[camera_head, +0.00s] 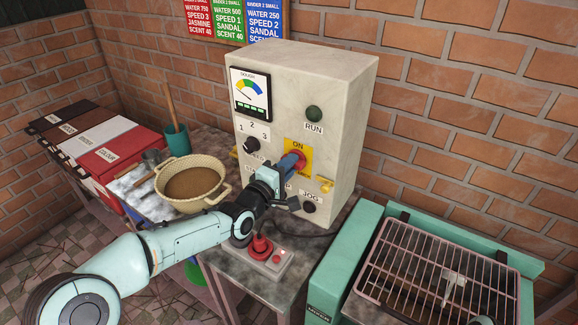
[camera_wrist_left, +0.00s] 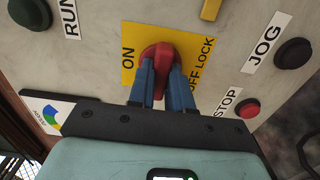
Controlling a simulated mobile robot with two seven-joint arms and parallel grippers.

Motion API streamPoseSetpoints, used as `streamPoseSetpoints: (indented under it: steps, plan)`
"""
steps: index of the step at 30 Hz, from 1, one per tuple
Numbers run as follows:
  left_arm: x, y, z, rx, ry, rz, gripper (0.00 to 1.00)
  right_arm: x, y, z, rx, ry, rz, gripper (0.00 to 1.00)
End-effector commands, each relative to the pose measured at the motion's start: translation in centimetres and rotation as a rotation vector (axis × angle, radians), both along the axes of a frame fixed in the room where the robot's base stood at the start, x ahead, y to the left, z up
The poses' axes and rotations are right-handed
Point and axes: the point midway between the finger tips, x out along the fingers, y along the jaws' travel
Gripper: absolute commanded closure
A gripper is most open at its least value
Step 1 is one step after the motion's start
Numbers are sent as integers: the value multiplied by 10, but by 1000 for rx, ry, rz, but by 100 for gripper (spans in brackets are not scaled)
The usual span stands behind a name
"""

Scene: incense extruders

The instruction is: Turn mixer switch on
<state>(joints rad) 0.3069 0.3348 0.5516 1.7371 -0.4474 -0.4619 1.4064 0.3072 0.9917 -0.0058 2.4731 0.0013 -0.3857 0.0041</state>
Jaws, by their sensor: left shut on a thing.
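The mixer switch is a red rotary knob (camera_head: 300,161) on a yellow plate (camera_head: 303,148) on the front of the pale control box (camera_head: 300,85). The plate reads ON and OFF LOCK. My left gripper (camera_head: 290,164) reaches the knob from the front. In the left wrist view its two blue fingers (camera_wrist_left: 165,82) are shut on the red knob (camera_wrist_left: 160,56), one on each side. There the ON label is left of the knob and OFF LOCK is right. The fingers hide part of the knob, so I cannot tell its exact setting. My right gripper is not in view.
The box also carries a dial gauge (camera_head: 251,93), a green RUN lamp (camera_head: 314,113), a black speed knob (camera_head: 252,145) and a JOG button (camera_head: 309,207). A mixing bowl (camera_head: 190,184) stands left. A red plug sits in a power strip (camera_head: 270,262) below. A wire rack (camera_head: 440,270) is right.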

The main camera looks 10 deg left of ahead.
Motion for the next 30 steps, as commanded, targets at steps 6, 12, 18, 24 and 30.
streamPoseSetpoints:
  steps: [6, 12, 18, 24, 30]
  plan:
    - [0, 0, -1, 75, -34, 1, 100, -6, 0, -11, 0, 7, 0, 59]
    - [0, 0, -2, 213, -92, 0, 100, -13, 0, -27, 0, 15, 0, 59]
    - [0, 0, -2, 388, -163, 1, 100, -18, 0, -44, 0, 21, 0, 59]
    - [0, 0, -2, 563, -234, 0, 100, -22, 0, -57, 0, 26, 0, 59]
    - [0, 0, -1, 739, -306, 1, 100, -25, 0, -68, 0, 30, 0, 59]
